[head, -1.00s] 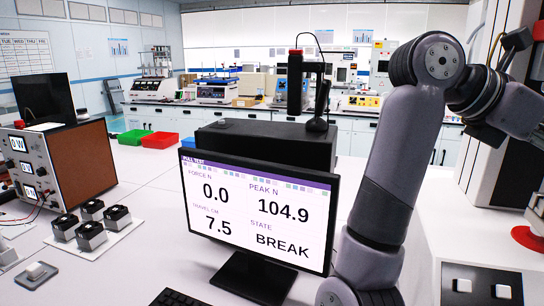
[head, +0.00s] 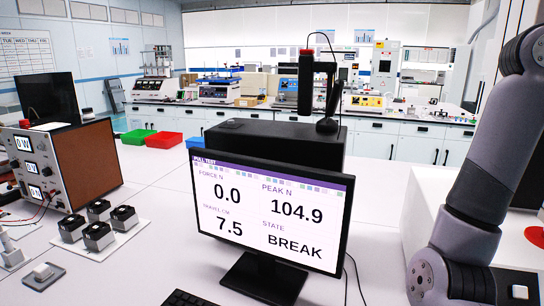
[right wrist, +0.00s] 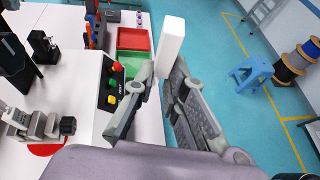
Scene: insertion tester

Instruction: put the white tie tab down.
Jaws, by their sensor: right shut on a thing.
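The white tie tab (right wrist: 171,45) shows in the right wrist view as a plain white block. My right gripper (right wrist: 168,72) is shut on it, and the tab stands out beyond the fingertips, above the table edge and floor in the picture. The lower end of the tab is hidden between the fingers. In the head view only links of my right arm show at the right edge; its gripper and the tab are out of that frame. My left gripper is in neither view.
A monitor (head: 268,212) reads BREAK and peak 104.9. A button panel (right wrist: 112,87) is left of the gripper. A blue stool (right wrist: 251,72) and cable spools (right wrist: 298,58) stand on the floor.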

